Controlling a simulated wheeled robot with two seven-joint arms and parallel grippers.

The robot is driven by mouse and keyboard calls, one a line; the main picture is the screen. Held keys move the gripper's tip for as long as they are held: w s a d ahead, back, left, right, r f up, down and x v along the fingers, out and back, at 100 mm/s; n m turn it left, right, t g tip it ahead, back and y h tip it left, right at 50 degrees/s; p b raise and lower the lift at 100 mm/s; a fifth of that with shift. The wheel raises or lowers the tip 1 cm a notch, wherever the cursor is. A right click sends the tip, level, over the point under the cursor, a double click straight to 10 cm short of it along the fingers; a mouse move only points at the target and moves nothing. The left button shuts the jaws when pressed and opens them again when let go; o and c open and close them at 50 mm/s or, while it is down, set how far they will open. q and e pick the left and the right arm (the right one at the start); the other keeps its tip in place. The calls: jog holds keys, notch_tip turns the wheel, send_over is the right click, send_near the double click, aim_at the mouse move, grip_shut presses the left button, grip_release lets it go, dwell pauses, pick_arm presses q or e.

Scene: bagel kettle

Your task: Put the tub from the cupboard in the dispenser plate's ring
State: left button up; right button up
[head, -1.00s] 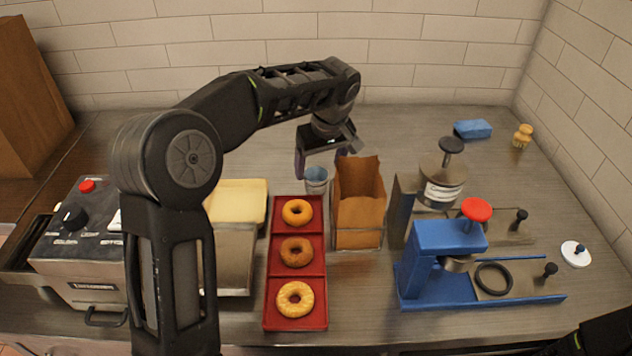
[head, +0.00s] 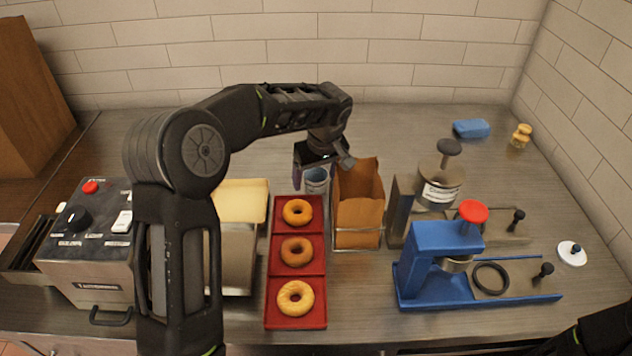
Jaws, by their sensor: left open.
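A small grey-blue tub (head: 316,181) stands on the counter behind the red tray, left of the brown paper bag. My left gripper (head: 320,172) is open, pointing down just above the tub, with its fingers either side of the rim in this view. I cannot tell whether they touch it. A black ring (head: 491,278) lies on the flat plate of the blue dispenser (head: 432,268) at the right. Only a dark part of my right arm shows at the bottom right corner; its gripper is out of view.
The red tray (head: 297,222) holds three bagels. The paper bag (head: 358,218) stands close right of the tub, in a wire holder. A grey dispenser (head: 401,212) stands behind the blue one. A metal appliance (head: 88,262) and a brown wooden box (head: 32,100) are left. The back counter is mostly clear.

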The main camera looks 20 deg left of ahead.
pick_arm(q)
jog(key=c, duration=1.5)
notch_tip(320, 180, up, 10)
jog(key=b, duration=0.1)
dwell(0.5)
